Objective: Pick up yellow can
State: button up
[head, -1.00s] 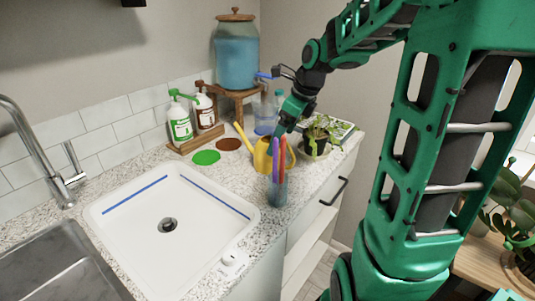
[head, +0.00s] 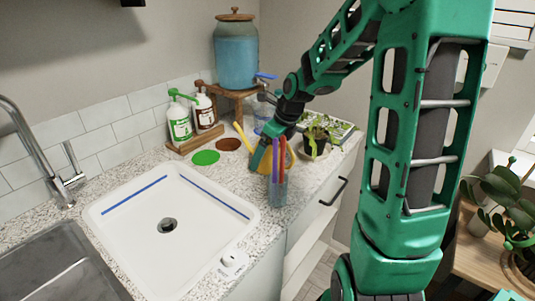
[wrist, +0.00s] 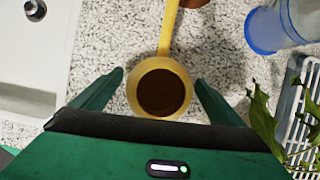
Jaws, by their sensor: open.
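The yellow can (wrist: 161,66) is a small watering can on the speckled counter. The wrist view looks down into its round, dark opening, with the long spout pointing to the top of the picture. In the head view its yellow spout (head: 240,131) shows, while my gripper and the cup of pens hide most of the body. My gripper (wrist: 158,79) is open, with one finger on each side of the can's body and a gap showing on both sides. In the head view my gripper (head: 260,157) is low over the counter at the can.
A cup of coloured pens (head: 277,190) stands close in front of the can. A potted plant (head: 316,138) is to its right. A clear blue-based bottle (wrist: 270,28) stands beyond.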

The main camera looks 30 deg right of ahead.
jog(key=shift+x, duration=0.85)
jog(key=shift+c, duration=0.3)
jog(key=shift+s, duration=0.1)
jog(key=c, duration=1.1)
